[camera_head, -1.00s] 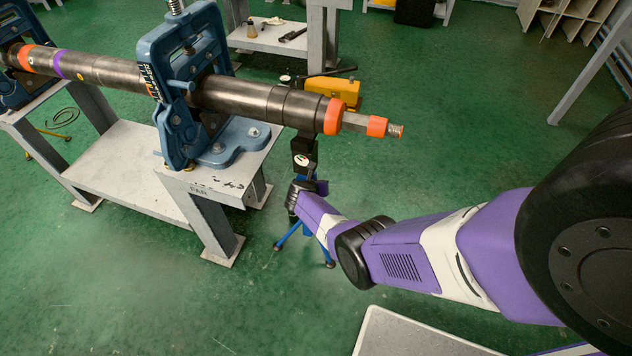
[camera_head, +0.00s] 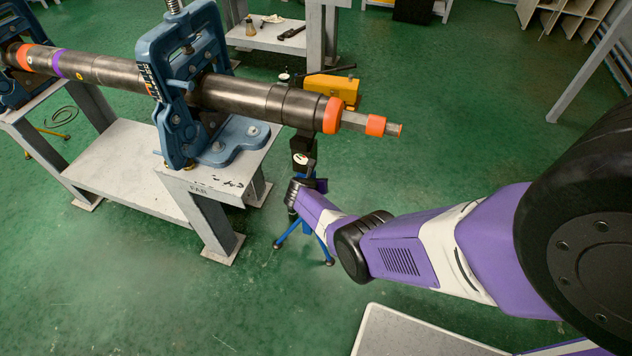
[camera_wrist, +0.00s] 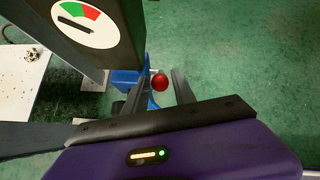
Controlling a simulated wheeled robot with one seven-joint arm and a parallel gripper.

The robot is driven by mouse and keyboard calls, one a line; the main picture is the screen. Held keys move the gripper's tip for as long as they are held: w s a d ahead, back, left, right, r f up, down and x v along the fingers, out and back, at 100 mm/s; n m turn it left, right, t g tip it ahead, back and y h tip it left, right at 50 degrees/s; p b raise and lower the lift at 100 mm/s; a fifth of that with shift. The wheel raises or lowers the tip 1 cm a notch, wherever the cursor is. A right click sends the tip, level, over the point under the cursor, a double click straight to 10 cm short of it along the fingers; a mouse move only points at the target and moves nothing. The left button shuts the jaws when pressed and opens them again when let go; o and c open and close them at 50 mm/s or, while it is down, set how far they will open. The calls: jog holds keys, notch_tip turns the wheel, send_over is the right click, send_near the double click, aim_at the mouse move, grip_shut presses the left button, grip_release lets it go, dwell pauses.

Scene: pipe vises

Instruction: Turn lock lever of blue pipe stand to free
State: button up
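The blue pipe stand (camera_head: 318,232) stands under the right end of the pipe (camera_head: 262,101), its feet on the floor. Its dark post carries a round white dial (camera_head: 304,162). In the wrist view the dial (camera_wrist: 86,22) shows a green and a red sector and a black bar. A red ball knob (camera_wrist: 159,82) shows in front of blue stand parts (camera_wrist: 128,77). My gripper (camera_wrist: 161,76) is open, with the knob appearing between its two fingers. I cannot tell whether they touch it. In the head view my gripper is by the post, its fingers hidden.
A blue vise (camera_head: 183,118) on a grey bench (camera_head: 205,180) clamps the pipe just left of the stand. The pipe end with orange rings (camera_head: 333,115) overhangs above my gripper. A yellow toolbox (camera_head: 332,90) lies behind. The green floor right of the stand is clear.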

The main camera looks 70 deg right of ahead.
jog(key=p+v, duration=0.3)
jog(key=v, duration=0.4)
jog(key=shift+a+r+p, duration=0.2)
jog(key=shift+r+p, duration=0.05)
jog(key=shift+p, duration=0.15)
jog(key=shift+c, duration=0.2)
